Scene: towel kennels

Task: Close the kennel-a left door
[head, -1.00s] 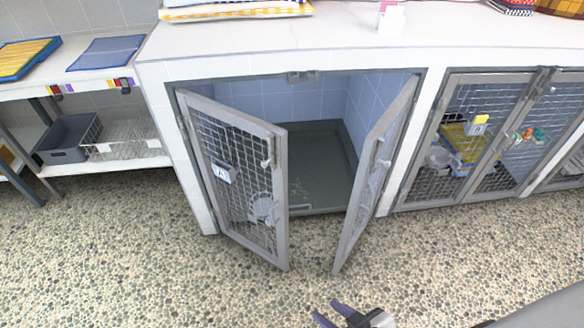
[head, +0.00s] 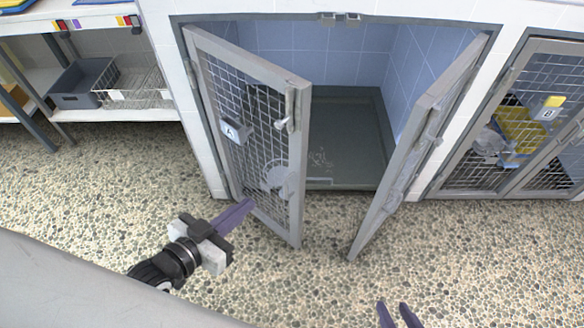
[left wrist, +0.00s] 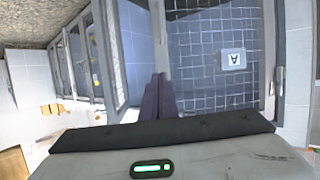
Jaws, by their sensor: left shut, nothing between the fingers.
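The kennel-a left door (head: 302,160) is a grey-framed mesh door with an "A" tag (head: 231,131). It stands open, swung outward from its left-side hinges. A small latch shows on its free edge. In the left wrist view the door's mesh and upside-down tag (left wrist: 234,60) are close beyond the fingers. My left gripper (head: 247,204) is shut and empty, in front of the door's lower part; I cannot tell whether it touches. My right gripper (head: 398,312) shows only its fingertips at the bottom edge, spread apart, with nothing visible between them.
The kennel's right door (head: 405,165) also stands open outward. The kennel floor (head: 345,140) between them looks empty. A closed kennel tagged "B" (head: 553,102) is at the right. A shelf with a grey bin (head: 82,82) is at the left. The pebbled floor in front is clear.

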